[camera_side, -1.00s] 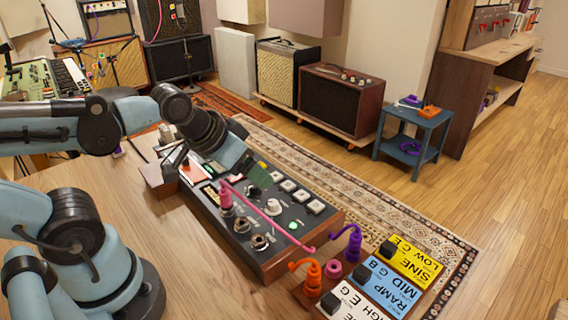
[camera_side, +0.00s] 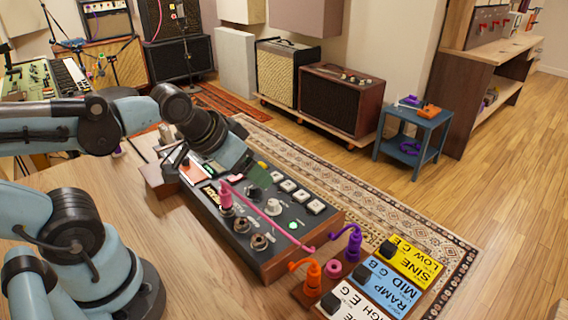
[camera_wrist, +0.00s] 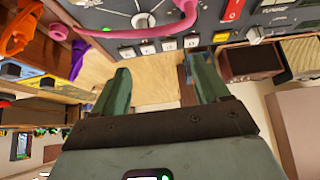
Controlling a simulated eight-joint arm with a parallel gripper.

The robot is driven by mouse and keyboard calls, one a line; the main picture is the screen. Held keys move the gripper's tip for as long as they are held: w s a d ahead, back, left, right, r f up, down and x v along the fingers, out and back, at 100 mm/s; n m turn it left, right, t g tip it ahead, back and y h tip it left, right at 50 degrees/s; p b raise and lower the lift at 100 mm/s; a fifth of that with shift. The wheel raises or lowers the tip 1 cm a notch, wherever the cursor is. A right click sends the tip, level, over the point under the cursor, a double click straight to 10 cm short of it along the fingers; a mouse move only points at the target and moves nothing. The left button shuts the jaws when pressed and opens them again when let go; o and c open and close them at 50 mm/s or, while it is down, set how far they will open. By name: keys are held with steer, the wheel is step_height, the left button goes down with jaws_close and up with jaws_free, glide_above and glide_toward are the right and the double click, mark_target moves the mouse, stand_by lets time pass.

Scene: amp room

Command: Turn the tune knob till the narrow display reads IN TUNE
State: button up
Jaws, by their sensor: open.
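The dark control box (camera_side: 286,252) with wooden sides sits on the wooden table in the side view. A white round knob (camera_side: 273,206) is on its top; it also shows at the top edge of the wrist view (camera_wrist: 143,20). I cannot tell from a label whether it is the tune knob. A narrow strip with yellowish marks (camera_side: 210,195) lies near the box's left edge, too small to read. My gripper (camera_side: 258,180) is over the box's far part, with green fingers apart and nothing between them. In the wrist view my gripper (camera_wrist: 160,72) is open below the white buttons.
A pink cable (camera_side: 265,213) arches across the box from a pink plug (camera_side: 225,195). White square buttons (camera_side: 288,186) line the far side. Orange (camera_side: 312,276) and purple (camera_side: 353,243) plugs and labelled blocks (camera_side: 388,285) stand at the right.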

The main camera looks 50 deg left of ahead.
steer(key=shift+w+a+r, duration=0.1)
steer(key=shift+w, duration=0.05)
steer(key=c, duration=0.4)
steer(key=n+g, duration=0.7)
steer(key=n, duration=0.4)
glide_toward(253, 185)
steer(key=shift+g, duration=0.3)
steer(key=shift+w+f, duration=0.1)
steer(key=shift+f, duration=4.25)
steer(key=shift+c, duration=0.5)
jaws_close()
